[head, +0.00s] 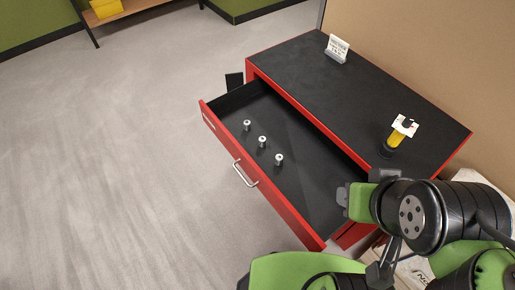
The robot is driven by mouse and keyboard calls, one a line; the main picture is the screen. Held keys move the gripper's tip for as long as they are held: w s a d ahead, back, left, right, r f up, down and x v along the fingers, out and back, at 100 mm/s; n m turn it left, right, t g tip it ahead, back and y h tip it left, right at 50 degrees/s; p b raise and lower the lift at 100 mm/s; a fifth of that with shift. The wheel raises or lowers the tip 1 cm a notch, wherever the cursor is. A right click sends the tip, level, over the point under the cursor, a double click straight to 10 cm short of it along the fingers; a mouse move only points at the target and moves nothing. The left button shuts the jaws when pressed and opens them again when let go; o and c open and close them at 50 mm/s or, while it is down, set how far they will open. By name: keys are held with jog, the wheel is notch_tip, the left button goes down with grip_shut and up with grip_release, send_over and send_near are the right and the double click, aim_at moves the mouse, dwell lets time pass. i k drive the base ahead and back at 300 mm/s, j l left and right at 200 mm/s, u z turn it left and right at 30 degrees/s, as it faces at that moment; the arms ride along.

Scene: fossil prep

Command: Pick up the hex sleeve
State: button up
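Three small silvery metal pieces stand in a row inside the open drawer: a left piece (247,125), a middle piece (262,142) and a right piece (280,159). They are too small to tell which one is the hex sleeve. My gripper (342,198) shows as a small dark end past the green part of my arm, at the right end of the drawer. It is to the right of all three pieces and apart from them. Its fingers are too small and dark to tell open from shut.
The drawer (315,205) is pulled out of a red cabinet with a black top (300,70). On the top are a white sign (337,48) and a yellow item with a white tag (404,126). A shelf (130,8) stands far left. The grey floor at left is clear.

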aim_at(262, 140)
jog(key=k+j, duration=0.1)
jog(key=j, duration=0.95)
jog(key=i+j, duration=0.25)
jog(key=j, duration=0.2)
jog(key=i+j+u, duration=0.1)
jog(key=i+j, duration=0.2)
jog(key=j, duration=0.15)
jog(key=i, duration=0.45)
